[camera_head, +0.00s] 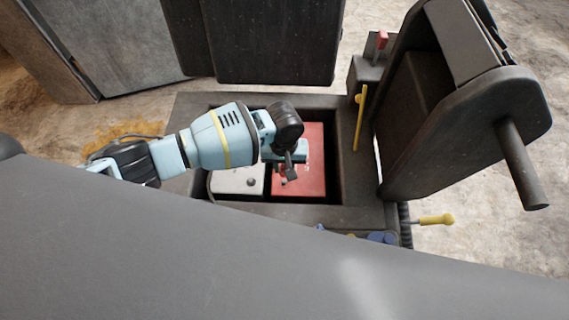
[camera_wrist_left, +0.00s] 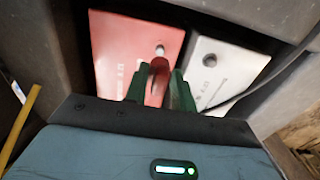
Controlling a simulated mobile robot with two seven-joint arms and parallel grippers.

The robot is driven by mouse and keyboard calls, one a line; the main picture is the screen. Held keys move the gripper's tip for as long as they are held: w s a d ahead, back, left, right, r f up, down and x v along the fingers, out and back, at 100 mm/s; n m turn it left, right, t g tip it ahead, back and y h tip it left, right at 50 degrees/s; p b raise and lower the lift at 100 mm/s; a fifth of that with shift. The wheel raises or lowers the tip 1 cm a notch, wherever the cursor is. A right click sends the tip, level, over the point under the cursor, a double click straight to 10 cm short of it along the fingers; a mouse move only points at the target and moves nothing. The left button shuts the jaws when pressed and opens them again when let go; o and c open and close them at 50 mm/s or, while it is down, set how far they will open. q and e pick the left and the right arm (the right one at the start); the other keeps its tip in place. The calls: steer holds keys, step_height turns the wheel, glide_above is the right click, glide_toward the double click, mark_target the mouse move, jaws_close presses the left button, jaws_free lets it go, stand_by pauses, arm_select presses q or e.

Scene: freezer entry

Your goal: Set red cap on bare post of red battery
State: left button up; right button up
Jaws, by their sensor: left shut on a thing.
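The red battery (camera_head: 314,180) sits in the dark tray, right of a white battery (camera_head: 236,182). In the left wrist view the red battery (camera_wrist_left: 122,48) is on the left and shows a bare light post (camera_wrist_left: 160,50). My left gripper (camera_head: 287,175) is over the red battery. In the wrist view its green fingers (camera_wrist_left: 158,88) are shut on a red piece, apparently the red cap (camera_wrist_left: 158,74), just short of the post in the picture. The cap is hidden in the head view. Whether it touches the battery cannot be told. My right gripper is not in view.
The tray's dark rim (camera_head: 360,215) surrounds both batteries closely. A yellow rod (camera_head: 360,118) and a tall dark seat-like part (camera_head: 430,110) stand at the right. A dark cable (camera_wrist_left: 252,88) crosses the white battery. A yellow-ended lever (camera_head: 437,219) sticks out at the right.

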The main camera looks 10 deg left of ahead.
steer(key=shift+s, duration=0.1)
arm_select(q)
steer(key=shift+r, duration=0.1)
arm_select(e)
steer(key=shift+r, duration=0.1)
